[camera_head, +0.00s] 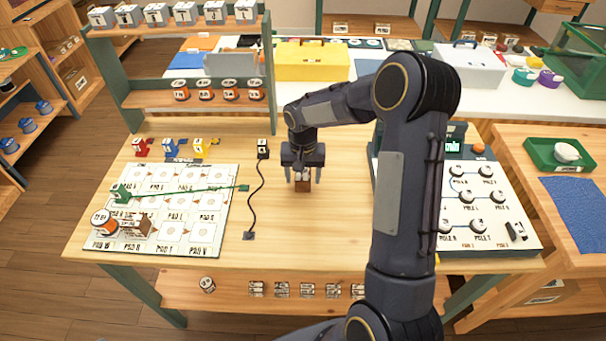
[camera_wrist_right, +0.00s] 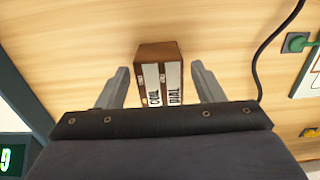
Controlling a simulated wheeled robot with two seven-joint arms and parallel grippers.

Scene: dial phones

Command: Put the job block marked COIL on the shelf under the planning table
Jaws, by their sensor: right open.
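A brown wooden block (camera_head: 302,186) with white labels stands on the wooden table (camera_head: 340,235). In the right wrist view the block (camera_wrist_right: 157,75) shows two label strips reading COIL and DIAL. My right gripper (camera_head: 303,180) points down over it, open, with one finger on each side. In the wrist view there are gaps between the fingers and the block. The shelf (camera_head: 230,292) under the table holds a row of several small labelled blocks (camera_head: 307,290) and a round part (camera_head: 207,284) at its left. My arm hides the shelf's right part. My left gripper is out of view.
A white pad board (camera_head: 205,185) with a green cable and parts lies at the left. A black cord (camera_head: 256,195) runs just left of the gripper. A pole board (camera_head: 490,220) lies at the right. A green-posted rack (camera_head: 150,97) stands behind on the left.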

